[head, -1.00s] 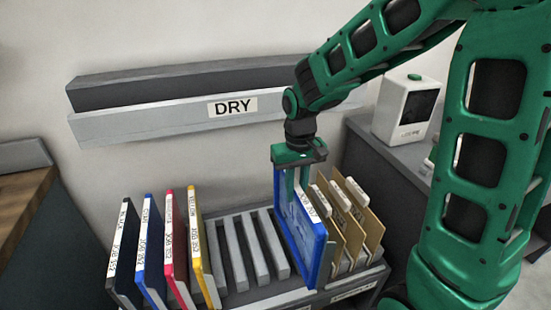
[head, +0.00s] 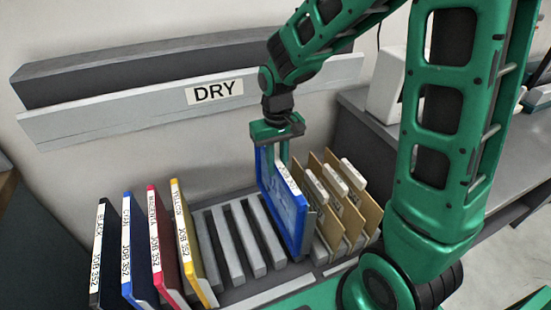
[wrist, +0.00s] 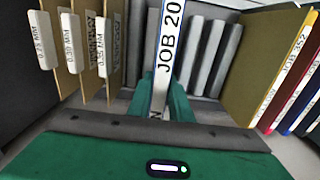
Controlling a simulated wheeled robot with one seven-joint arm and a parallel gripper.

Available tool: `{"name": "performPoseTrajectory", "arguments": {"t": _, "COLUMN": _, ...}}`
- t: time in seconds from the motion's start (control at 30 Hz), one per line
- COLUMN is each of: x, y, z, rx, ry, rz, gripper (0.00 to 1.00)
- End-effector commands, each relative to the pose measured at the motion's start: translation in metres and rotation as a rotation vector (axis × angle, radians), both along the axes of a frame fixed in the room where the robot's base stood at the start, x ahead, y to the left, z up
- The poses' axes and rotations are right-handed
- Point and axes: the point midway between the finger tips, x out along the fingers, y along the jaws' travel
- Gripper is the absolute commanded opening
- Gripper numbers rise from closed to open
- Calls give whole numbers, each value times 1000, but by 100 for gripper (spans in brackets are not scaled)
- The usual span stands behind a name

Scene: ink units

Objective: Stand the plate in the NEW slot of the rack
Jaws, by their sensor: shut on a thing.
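The plate (head: 290,215) is a blue-edged upright panel with a white label strip. My gripper (head: 274,155) is shut on its top edge, with a finger on either side. In the wrist view, the plate (wrist: 168,50) shows its label, reading "JOB 20" with the rest covered, between the green fingers of my gripper (wrist: 165,95). The rack (head: 238,245) has several grey dividers with empty gaps left of the plate. The plate hangs between these dividers and the tan cards; whether its lower edge touches the rack is unclear. I cannot read a NEW label.
Plates labelled black (head: 103,255), cyan (head: 140,250), magenta (head: 165,245) and yellow (head: 190,245) lean at the rack's left. Tan tabbed cards (head: 345,195) stand close right of the held plate. A grey ledge marked DRY (head: 212,93) is on the wall behind.

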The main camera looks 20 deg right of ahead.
Motion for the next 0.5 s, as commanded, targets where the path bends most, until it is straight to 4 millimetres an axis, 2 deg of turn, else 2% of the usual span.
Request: {"name": "performPoseTrajectory", "arguments": {"t": 0.5, "x": 0, "y": 0, "z": -45, "rx": 0, "ry": 1, "rz": 1, "gripper": 0}}
